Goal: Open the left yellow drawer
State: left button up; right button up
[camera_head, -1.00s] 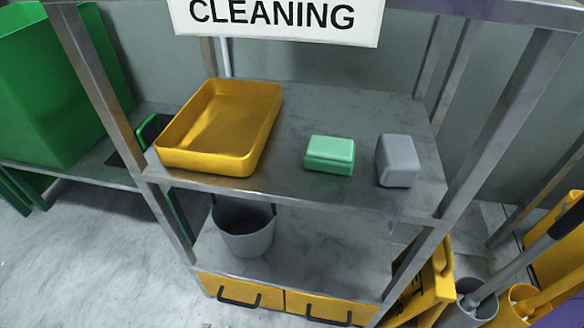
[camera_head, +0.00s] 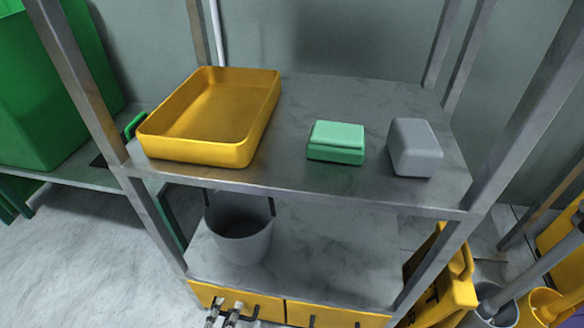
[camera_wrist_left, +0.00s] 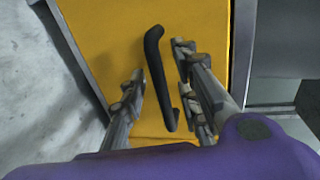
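The left yellow drawer (camera_head: 207,291) is at the bottom of the metal shelf, with its front flush with the right drawer beside it. My left gripper (camera_head: 225,311) is in front of it at the lower edge of the head view. In the left wrist view the drawer's yellow front (camera_wrist_left: 110,35) fills the middle. Its black bar handle (camera_wrist_left: 155,65) lies between the spread fingers of my left gripper (camera_wrist_left: 159,62), with a gap visible on the left side. The gripper is open. My right gripper is not in view.
The right yellow drawer (camera_head: 330,315) adjoins it. A grey bucket (camera_head: 243,245) stands on the shelf above. A yellow tray (camera_head: 205,150), a green box (camera_head: 336,142) and a grey block (camera_head: 415,150) sit on top. Yellow cleaning gear (camera_head: 445,285) stands at right. Floor at left is clear.

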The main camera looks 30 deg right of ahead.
pick_arm(q)
grip_shut()
jog(key=shift+s+a, duration=0.1)
dwell(0.3)
jog(key=f+v, duration=0.2)
jog(key=v, duration=1.1)
jog(key=s+f+p+v, duration=0.1)
jog(key=f+v, duration=0.2)
jog(key=v, duration=0.9)
jog(key=shift+s+a, duration=0.3)
jog(key=shift+a, duration=0.25)
grip_release()
jog(key=shift+f, duration=0.1)
